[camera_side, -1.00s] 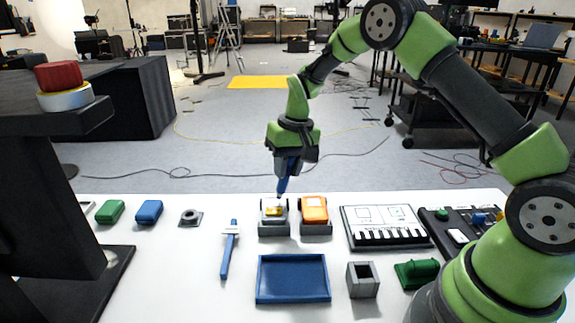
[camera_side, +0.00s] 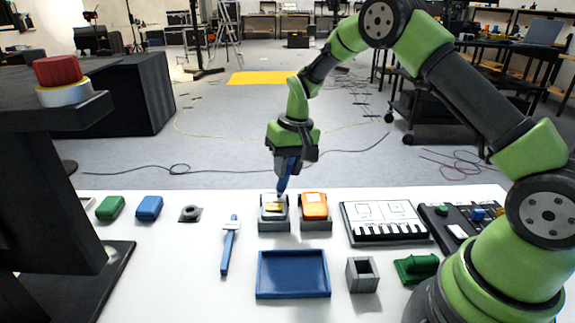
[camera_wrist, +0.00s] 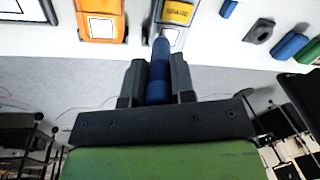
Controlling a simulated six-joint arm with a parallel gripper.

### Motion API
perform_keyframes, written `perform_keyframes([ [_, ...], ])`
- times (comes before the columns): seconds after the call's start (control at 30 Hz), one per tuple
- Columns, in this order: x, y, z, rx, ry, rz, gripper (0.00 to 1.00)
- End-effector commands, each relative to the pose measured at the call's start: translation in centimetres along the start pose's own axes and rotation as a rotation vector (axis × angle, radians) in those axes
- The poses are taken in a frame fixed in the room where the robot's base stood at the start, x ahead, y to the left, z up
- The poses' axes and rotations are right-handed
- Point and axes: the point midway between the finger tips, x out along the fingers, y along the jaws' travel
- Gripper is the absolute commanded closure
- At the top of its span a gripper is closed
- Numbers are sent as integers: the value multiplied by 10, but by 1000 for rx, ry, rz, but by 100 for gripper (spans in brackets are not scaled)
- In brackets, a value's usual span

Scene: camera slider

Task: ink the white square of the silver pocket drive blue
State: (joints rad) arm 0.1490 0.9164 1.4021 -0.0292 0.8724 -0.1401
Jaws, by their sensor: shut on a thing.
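The silver pocket drive (camera_side: 267,206) sits in a grey holder on the white table, left of an orange drive (camera_side: 314,206). It has a yellow label, and in the wrist view the silver drive (camera_wrist: 170,34) shows a pale patch beside that label, partly hidden by the pen. My gripper (camera_side: 288,160) is shut on a blue pen (camera_side: 283,184), tip pointing down at the back edge of the silver drive. The pen (camera_wrist: 159,70) also shows between the fingers in the wrist view. I cannot tell whether its tip touches the white square, or whether any blue is on it.
A blue tray (camera_side: 293,296) and a grey square cup (camera_side: 362,275) stand in front. A blue-handled tool (camera_side: 229,246) lies left. A keyboard-like device (camera_side: 385,223) is to the right. A green block (camera_side: 110,208) and a blue block (camera_side: 149,208) stand far left.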

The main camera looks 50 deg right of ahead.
Motion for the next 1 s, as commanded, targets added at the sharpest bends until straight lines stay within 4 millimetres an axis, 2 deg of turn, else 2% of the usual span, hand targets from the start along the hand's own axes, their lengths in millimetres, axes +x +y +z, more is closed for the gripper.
perform_keyframes([
  [0.53,4,-19,-8,-1,-1,0,100],
  [1.0,2,-14,-6,1,-2,0,100],
])
